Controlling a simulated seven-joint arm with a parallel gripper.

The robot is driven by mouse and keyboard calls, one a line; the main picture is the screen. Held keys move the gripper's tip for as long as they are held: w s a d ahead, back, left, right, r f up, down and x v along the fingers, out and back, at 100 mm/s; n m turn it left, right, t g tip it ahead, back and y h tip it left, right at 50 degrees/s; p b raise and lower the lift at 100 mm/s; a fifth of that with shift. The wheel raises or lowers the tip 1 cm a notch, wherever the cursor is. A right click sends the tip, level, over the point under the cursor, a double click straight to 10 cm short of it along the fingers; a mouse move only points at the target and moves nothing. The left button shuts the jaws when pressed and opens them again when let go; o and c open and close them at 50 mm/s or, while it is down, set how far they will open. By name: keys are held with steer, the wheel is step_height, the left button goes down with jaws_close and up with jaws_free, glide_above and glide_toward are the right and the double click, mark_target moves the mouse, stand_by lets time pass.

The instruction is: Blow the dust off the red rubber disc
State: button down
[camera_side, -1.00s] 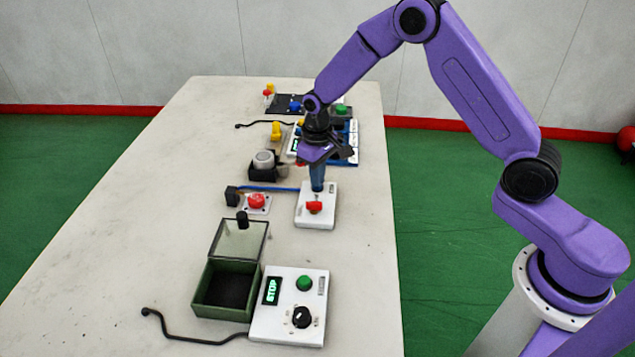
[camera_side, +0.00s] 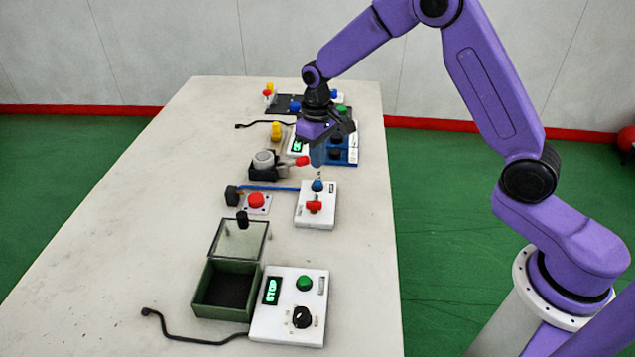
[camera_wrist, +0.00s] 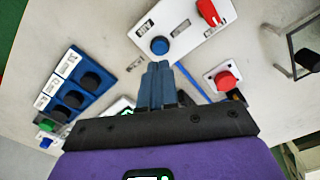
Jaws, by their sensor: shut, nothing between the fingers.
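The red rubber disc (camera_side: 256,200) sits on a small white plate (camera_side: 268,209) left of the white box. It also shows in the wrist view (camera_wrist: 225,80). A blue tube (camera_side: 272,188) runs from a black block (camera_side: 232,196) behind the disc to the white box (camera_side: 303,217). This box has a blue button (camera_side: 317,186) and a red knob (camera_side: 314,207). My gripper (camera_side: 318,164) is shut and empty, a little above the blue button and apart from it. In the wrist view its fingertips (camera_wrist: 158,66) appear just below the button. Any dust is too small to tell.
A green box with a raised clear lid (camera_side: 225,308) and a white STOP panel (camera_side: 260,325) stand in front. The left of the table (camera_side: 120,250) is clear.

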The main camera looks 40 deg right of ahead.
step_height(320, 180, up, 5)
steer(key=shift+r, duration=0.15)
stand_by(0.5)
steer(key=s+a+r+n, duration=0.2)
steer(key=s, duration=0.7)
steer(key=s+a+r+n, duration=0.1)
steer(key=s+r+n, duration=0.2)
steer(key=s, duration=0.5)
steer(key=s+d+n, duration=0.2)
steer(key=s+d, duration=0.1)
steer(key=s, duration=0.6)
steer(key=s+d+n, duration=0.2)
steer(key=s+d, duration=0.1)
steer(key=s, duration=0.7)
steer(key=shift+s+d+f+n, duration=0.2)
steer(key=shift+d+n, duration=0.1)
steer(key=shift+d, duration=0.1)
steer(key=shift+r, duration=0.1)
